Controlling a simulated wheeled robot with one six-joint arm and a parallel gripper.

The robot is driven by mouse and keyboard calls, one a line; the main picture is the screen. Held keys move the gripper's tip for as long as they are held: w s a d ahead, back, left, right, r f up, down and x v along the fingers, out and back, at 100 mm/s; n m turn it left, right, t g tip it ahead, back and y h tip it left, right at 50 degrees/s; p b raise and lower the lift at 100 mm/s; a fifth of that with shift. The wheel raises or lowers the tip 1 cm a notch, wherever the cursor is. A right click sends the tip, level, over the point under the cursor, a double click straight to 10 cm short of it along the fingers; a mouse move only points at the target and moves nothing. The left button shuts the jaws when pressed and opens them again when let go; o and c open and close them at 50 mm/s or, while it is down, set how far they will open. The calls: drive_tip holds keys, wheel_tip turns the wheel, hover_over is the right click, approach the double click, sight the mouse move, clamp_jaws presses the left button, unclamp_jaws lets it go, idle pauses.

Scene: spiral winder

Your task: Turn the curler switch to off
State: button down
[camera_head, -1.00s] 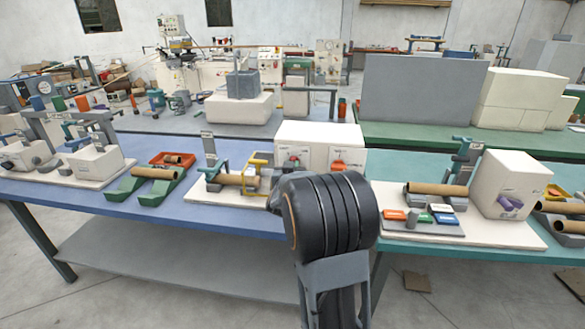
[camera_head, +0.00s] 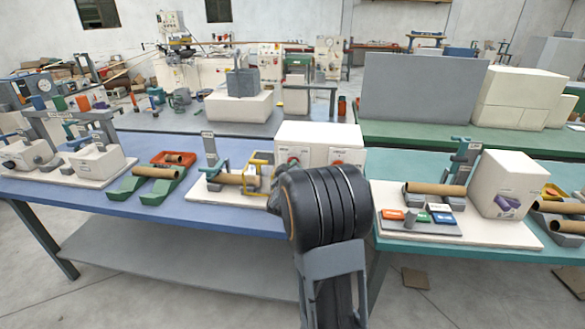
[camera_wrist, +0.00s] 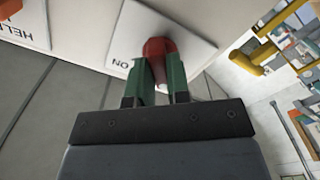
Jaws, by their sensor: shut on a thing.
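The white control box (camera_head: 320,136) stands on the middle bench, with two red-marked switch faces on its front. In the wrist view a red switch knob (camera_wrist: 158,47) sits on a white plate (camera_wrist: 185,30) with an upside-down "ON" label. My gripper (camera_wrist: 160,68) has its two green fingers shut on this knob. The yellow frame near it suggests it is the left switch (camera_head: 293,158) in the head view. The knob's exact pointing is partly hidden by the fingers. In the head view my dark wrist hides the gripper.
A second orange-red knob (camera_wrist: 10,8) shows at the wrist view's top left, beside a partly cut-off label. A yellow frame (camera_head: 259,165) and a cardboard tube (camera_head: 236,179) lie left of the box. The right switch (camera_head: 337,158) is near my wrist.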

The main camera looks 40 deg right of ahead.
idle(0.5)
drive_tip(key=c, duration=1.1)
unclamp_jaws()
drive_tip(key=shift+s+a, duration=0.1)
drive_tip(key=v, duration=1.3)
drive_tip(key=shift+s+a+b, duration=0.2)
drive_tip(key=shift+s+b, duration=0.05)
drive_tip(key=shift+b, duration=0.1)
